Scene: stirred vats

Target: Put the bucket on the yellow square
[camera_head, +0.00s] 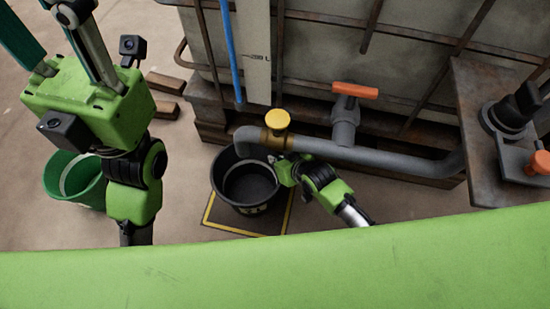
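A black bucket (230,193) is over the dark mat with a yellow square outline (236,231), toward its back part; the front and side lines show around it. I cannot tell whether its base touches the mat. My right gripper (285,170) is at the bucket's right rim; its fingertips are too small and hidden to show whether they grip. My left gripper (68,45) is high at the upper left, away from the bucket; its fingers run up to the frame's edge and their tips are cut off.
A grey pipe (370,157) with a yellow cap (278,118) and an orange-handled valve (355,90) ends just behind the bucket. A caged tank (330,45) stands behind. A green bucket (62,182) and wooden blocks (163,108) are at left. A rusty plate (480,165) is at right.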

